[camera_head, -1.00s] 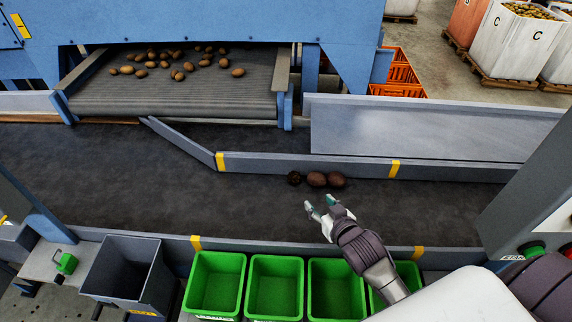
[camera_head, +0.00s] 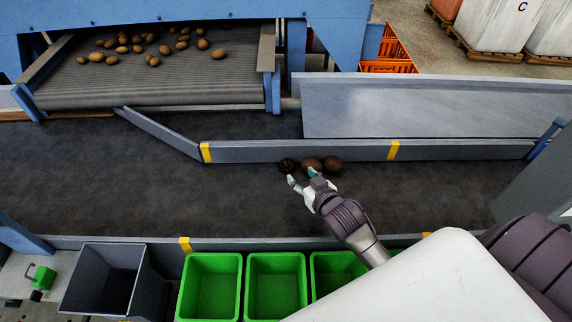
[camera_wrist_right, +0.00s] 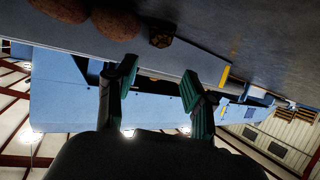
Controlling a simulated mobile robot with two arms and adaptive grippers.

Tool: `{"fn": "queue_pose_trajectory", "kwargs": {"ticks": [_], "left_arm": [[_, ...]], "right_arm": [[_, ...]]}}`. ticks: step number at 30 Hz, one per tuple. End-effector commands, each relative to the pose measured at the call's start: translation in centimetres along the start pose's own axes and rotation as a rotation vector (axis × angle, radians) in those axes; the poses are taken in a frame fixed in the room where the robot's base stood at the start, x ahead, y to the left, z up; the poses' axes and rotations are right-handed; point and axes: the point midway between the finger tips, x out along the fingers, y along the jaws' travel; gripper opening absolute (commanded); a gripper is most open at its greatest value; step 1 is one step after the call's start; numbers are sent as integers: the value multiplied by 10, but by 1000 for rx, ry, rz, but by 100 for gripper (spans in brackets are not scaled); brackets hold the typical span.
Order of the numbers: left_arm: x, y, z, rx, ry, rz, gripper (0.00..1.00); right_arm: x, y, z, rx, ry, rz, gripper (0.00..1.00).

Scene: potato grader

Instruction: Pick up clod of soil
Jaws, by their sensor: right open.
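The clod of soil (camera_head: 286,164) is a small, dark, rough lump on the dark belt, against the grey guide rail. It is at the left end of a short row with two brown potatoes (camera_head: 322,164). My right gripper (camera_head: 301,177) is open and empty, just in front of the clod and the nearer potato, with a small gap visible. In the right wrist view, the clod (camera_wrist_right: 160,34) shows at the top between and beyond the open fingers (camera_wrist_right: 161,80), with the potatoes (camera_wrist_right: 114,22) to its left. My left gripper is out of view.
The grey rail (camera_head: 300,151) with yellow marks stands right behind the row. Green bins (camera_head: 277,258) and a dark grey bin (camera_head: 103,275) line the belt's front edge. Several potatoes lie on the upper conveyor (camera_head: 160,92). The belt left of the clod is clear.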

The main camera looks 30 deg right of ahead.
Motion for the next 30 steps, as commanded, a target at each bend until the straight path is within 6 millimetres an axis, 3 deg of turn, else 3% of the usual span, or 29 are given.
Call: {"fn": "queue_pose_trajectory", "kwargs": {"ticks": [6,14,21,30], "left_arm": [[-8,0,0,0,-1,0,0],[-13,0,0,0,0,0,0],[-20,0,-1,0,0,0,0],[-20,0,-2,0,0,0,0]], "right_arm": [[37,0,-2,1,1,-1,53],[55,1,0,2,0,0,53],[87,2,4,0,-1,0,53],[98,3,5,1,-2,0,53]]}}
